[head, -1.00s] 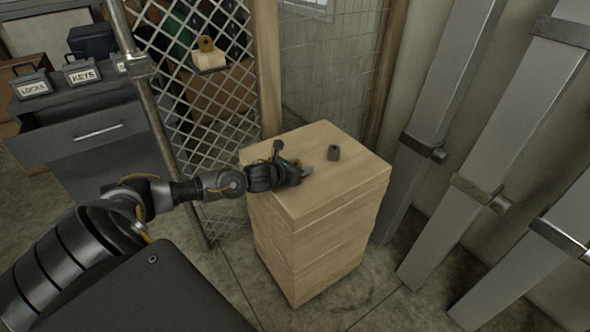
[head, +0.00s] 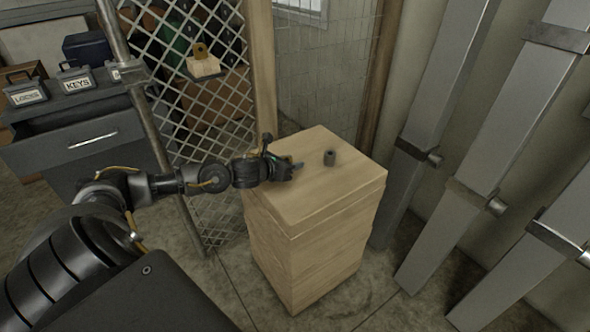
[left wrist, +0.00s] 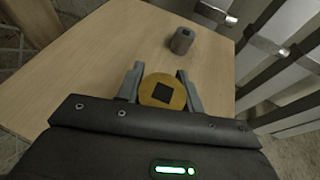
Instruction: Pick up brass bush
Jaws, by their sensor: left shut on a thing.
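The brass bush (left wrist: 162,80), a round yellow ring with a dark square hole, sits between the fingers of my left gripper (left wrist: 160,74) in the left wrist view. My left gripper is shut on it. In the head view my left gripper (head: 297,166) is over the left part of the wooden stack's top (head: 318,189); the bush is hard to make out there. My right gripper is not in view.
A diamond-mesh panel (head: 200,95) and upright pole (head: 150,120) stand behind my left arm. A drawer cabinet (head: 75,140) with labelled boxes is at the left. Long grey beams (head: 500,150) lean at the right. The front of the wooden top is clear.

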